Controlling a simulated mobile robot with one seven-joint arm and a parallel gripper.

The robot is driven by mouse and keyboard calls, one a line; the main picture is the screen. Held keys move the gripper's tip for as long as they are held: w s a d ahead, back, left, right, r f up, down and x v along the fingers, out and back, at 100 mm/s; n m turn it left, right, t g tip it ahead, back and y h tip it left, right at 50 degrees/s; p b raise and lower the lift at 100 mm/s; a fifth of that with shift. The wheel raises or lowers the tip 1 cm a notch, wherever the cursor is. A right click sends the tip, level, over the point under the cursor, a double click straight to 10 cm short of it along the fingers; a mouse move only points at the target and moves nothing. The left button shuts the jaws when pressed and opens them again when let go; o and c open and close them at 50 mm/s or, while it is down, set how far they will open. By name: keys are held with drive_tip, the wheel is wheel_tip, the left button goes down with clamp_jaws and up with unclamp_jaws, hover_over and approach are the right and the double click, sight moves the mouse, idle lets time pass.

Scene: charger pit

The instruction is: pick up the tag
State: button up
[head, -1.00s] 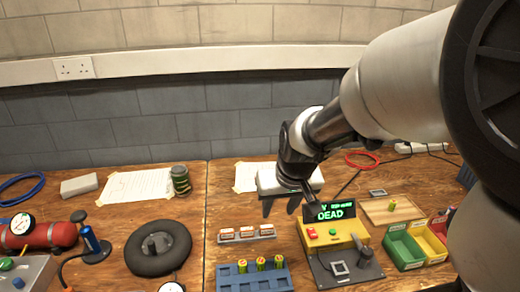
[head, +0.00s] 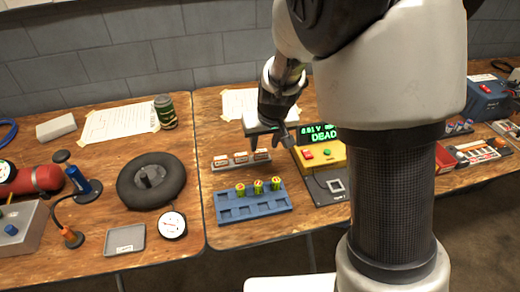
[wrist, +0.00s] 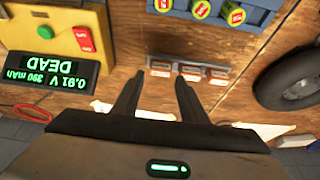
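Several candidates fit the word tag: three small white and orange tags stand in a row, left (head: 220,161), middle (head: 241,157) and right (head: 261,154), in a low grey holder (head: 241,165). In the wrist view they show just beyond my fingertips, as a left (wrist: 160,68), a middle (wrist: 190,73) and a right tag (wrist: 219,77). My gripper (head: 283,141) is open and empty, above the table behind and to the right of the holder. The wrist view shows a clear gap between its fingers (wrist: 155,88). I cannot read the tags.
A blue tray (head: 255,211) with three green batteries stands in front of the holder. A yellow tester (head: 318,158) reading DEAD is to the right. A black tyre (head: 165,195) lies to the left, across the table seam. Bare wood surrounds the holder.

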sight(261, 151)
drive_tip(key=shift+w+b+x, duration=0.15)
drive_tip(key=shift+b+x, duration=0.4)
drive_tip(key=shift+x, duration=0.95)
drive_tip(key=shift+w+b+x, duration=0.15)
drive_tip(key=shift+b+x, duration=0.4)
drive_tip(key=shift+x, duration=0.95)
drive_tip(key=shift+a+r, duration=0.15)
drive_tip(key=c, duration=0.7)
